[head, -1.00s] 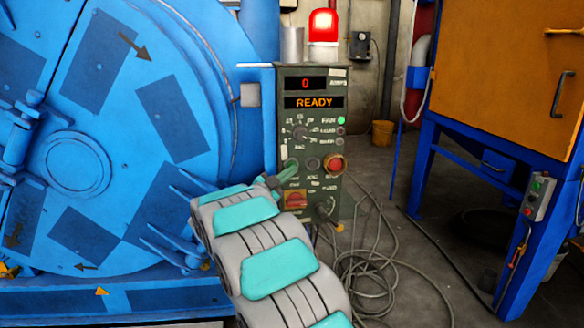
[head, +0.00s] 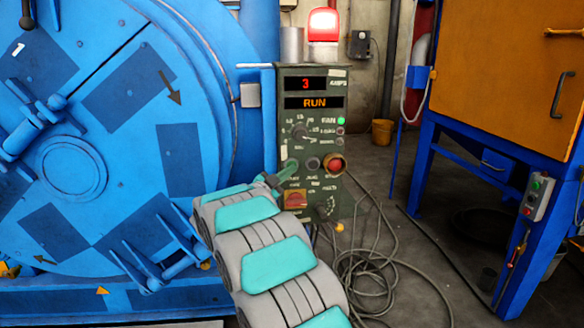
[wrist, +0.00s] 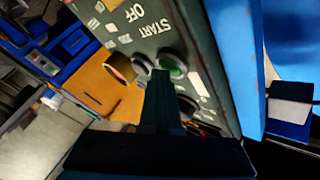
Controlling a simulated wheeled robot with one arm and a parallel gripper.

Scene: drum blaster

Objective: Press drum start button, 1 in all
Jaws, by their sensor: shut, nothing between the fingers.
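The green control panel (head: 342,130) stands right of the blue drum (head: 75,167). Its displays read "3" and "RUN". The green start button (head: 291,163) is at the left of the panel's button row; in the wrist view it shows as a green disc in a dark ring (wrist: 174,66) near the word START. My gripper (head: 287,172) is shut and empty, its tip at this button's lower edge. In the wrist view the shut fingers (wrist: 161,78) partly cover the area beside the button. I cannot tell whether the tip still touches it.
A dark button (head: 312,163) and a red button (head: 335,165) sit to the right of the start button. A red-orange switch (head: 295,199) is below. A lit red lamp (head: 323,22) tops the panel. Loose cables (head: 365,270) lie on the floor. An orange cabinet (head: 500,70) stands right.

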